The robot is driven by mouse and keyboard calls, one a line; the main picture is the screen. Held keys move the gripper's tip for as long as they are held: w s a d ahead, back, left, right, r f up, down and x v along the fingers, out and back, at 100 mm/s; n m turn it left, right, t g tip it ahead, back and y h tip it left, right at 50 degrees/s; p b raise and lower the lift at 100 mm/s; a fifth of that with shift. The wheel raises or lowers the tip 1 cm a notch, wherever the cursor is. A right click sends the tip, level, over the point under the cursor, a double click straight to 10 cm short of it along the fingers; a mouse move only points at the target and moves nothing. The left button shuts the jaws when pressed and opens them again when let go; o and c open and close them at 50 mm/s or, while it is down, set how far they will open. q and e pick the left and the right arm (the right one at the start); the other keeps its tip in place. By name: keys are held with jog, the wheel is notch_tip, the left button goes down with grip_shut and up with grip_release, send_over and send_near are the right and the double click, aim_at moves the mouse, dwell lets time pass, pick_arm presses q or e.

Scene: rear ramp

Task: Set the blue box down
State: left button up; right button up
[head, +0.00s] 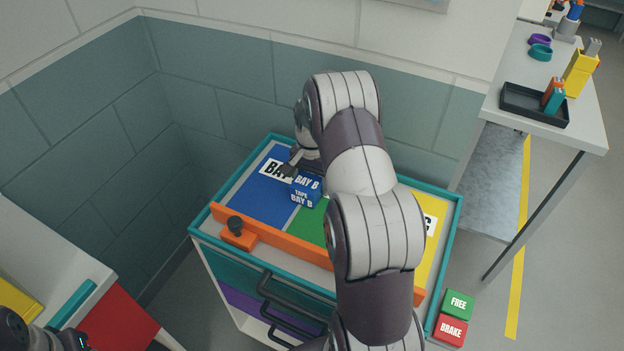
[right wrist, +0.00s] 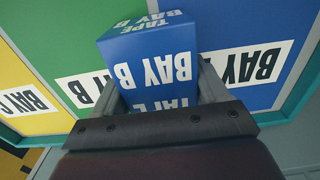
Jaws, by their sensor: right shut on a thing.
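The blue box (head: 304,190), lettered TAPE and BAY B, is in my right gripper (head: 296,172), over the cart top. In the right wrist view the box (right wrist: 150,60) sits between the two fingers of the gripper (right wrist: 160,95). In the head view the box overlaps the border between these two. I cannot tell whether it touches the surface. Of my left arm only a dark part shows at the lower left; its fingers do not show.
The cart has a teal rim (head: 232,178) and an orange bar (head: 283,240) with a black knob along the front. A yellow bay (head: 428,245) is at the right, partly behind my right arm. Green FREE (head: 458,303) and red BRAKE (head: 452,331) blocks are at the cart's right. Walls stand close behind.

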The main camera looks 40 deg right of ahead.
aim_at(309, 177)
jog(key=o, duration=1.2)
jog(key=shift+f, duration=0.15)
jog(key=shift+r, duration=0.4)
notch_tip(309, 177, up, 6)
jog(key=shift+r, duration=0.15)
notch_tip(309, 177, up, 6)
jog(key=p, duration=0.3)
jog(key=s+a+n, duration=0.4)
jog(key=s+a, duration=0.1)
jog(key=a, duration=0.1)
jog(key=s+a+n+t, duration=0.1)
jog(key=s+a+n, duration=0.3)
jog(key=a, duration=0.3)
jog(key=s+a+f+n, duration=0.1)
jog(key=s+a+n, duration=0.3)
jog(key=s+a, duration=0.3)
jog(key=shift+s+a+n, duration=0.1)
jog(key=shift+n, duration=0.3)
